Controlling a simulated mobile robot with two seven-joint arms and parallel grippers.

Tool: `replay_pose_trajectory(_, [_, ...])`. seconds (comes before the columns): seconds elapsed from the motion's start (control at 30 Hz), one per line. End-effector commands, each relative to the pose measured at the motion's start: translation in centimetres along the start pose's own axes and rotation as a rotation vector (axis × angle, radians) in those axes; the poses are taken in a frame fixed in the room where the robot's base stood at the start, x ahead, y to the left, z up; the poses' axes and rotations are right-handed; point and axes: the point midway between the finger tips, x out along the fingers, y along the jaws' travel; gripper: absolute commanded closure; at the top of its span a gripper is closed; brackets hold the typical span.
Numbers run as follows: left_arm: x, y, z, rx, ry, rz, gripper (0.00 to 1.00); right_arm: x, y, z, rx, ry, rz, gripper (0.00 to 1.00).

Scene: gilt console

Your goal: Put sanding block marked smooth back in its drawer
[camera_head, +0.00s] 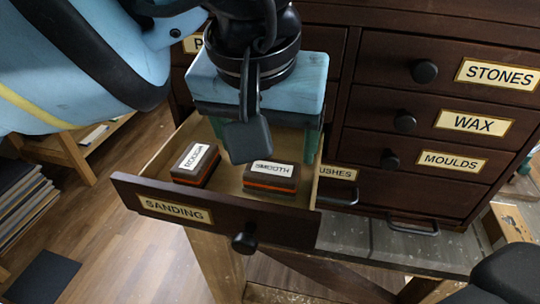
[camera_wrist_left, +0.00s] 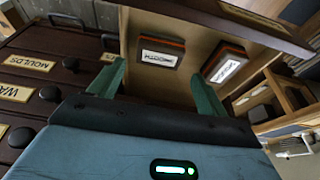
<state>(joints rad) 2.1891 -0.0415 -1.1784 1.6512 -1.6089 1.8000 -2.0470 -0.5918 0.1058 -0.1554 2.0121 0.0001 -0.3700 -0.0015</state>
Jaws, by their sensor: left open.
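The sanding block marked SMOOTH (camera_head: 270,180) lies in the open SANDING drawer (camera_head: 176,207), label up, near the drawer's front and right side. It is brown with an orange band and a white label. In the wrist view the same block (camera_wrist_left: 160,52) shows beyond the fingertips. My left gripper (camera_head: 264,145) is over the drawer, behind and above the block. Its green fingers are apart with nothing between them, also in the wrist view (camera_wrist_left: 160,82). My right gripper is not in view.
A second block marked ROUGH (camera_head: 195,163) lies left of the SMOOTH one in the same drawer, with a gap between. Closed drawers marked STONES (camera_head: 497,74), WAX (camera_head: 473,122) and MOULDS (camera_head: 452,161) stand to the right. A grey worktop (camera_head: 400,245) lies below them.

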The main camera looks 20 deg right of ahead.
Motion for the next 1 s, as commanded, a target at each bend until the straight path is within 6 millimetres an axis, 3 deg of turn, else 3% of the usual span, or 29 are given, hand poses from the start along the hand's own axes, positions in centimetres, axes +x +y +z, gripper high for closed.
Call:
replay_pose_trajectory(0.1, [-2.4,0.0,-0.1,-0.002,0.003,-0.001,0.23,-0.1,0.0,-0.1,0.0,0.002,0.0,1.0])
replay_pose_trajectory(0.33, [-5.0,0.0,-0.1,-0.002,0.001,-0.001,0.23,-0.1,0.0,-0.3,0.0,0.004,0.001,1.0])
replay_pose_trajectory(1.0, [-5.5,0.0,0.0,-0.001,-0.001,0.0,0.23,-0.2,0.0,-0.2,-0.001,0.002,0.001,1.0])
